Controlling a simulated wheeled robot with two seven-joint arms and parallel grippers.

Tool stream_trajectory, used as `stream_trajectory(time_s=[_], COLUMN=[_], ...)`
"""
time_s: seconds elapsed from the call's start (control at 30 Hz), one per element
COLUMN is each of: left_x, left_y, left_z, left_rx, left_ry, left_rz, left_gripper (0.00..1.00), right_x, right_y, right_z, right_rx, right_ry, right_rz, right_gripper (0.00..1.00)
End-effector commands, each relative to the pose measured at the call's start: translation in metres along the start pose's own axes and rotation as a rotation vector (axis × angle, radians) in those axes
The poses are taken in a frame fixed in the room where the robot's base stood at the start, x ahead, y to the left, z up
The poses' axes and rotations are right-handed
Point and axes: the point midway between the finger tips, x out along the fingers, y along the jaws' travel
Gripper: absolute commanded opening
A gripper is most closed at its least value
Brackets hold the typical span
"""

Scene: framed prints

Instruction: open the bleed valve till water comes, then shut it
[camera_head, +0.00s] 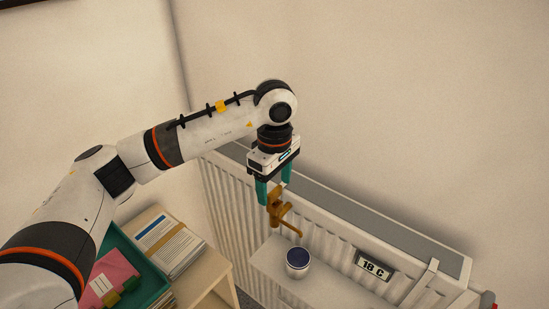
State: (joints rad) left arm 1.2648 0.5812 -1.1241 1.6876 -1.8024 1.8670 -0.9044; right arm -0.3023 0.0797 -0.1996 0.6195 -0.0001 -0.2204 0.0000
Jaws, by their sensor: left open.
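The brass bleed valve (276,207) stands at the near end of the white radiator (345,232), with a thin spout sloping down to the right. My left gripper (274,189) points down over it. Its two teal fingers are apart, one on each side of the valve's upper part; I cannot tell whether they touch it. A white cup (297,271) with a dark blue inside stands on a pale ledge below the spout's end. I see no water at the spout. My right gripper is out of view.
A small display reading about 18 C (374,266) is on the radiator front, right of the cup. At lower left, a wooden stand (214,291) holds stacked papers (167,246) and a green tray (153,283) with pink and other items. The wall rises close behind the radiator.

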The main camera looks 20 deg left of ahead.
Motion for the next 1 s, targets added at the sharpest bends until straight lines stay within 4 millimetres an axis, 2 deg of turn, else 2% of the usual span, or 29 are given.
stream_trajectory(time_s=[0.13,0.3,0.67,0.93,1.0], left_x=[0.021,0.037,0.041,0.041,0.041], left_y=[0.001,0.0,0.0,0.0,0.0], left_z=[0.0,0.0,0.0,0.0,0.0], left_rx=[0.001,0.0,0.0,0.0,-0.001], left_ry=[0.002,0.001,0.001,0.001,0.001], left_rz=[0.003,0.0,-0.001,-0.001,-0.001], left_gripper=[0.67,0.67,0.66,0.21,0.19], right_x=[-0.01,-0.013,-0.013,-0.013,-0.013], right_y=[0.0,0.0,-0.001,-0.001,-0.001], right_z=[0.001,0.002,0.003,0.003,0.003], right_rx=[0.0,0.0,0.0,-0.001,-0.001], right_ry=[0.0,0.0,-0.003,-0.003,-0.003], right_rz=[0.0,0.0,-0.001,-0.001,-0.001], right_gripper=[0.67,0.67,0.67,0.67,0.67])
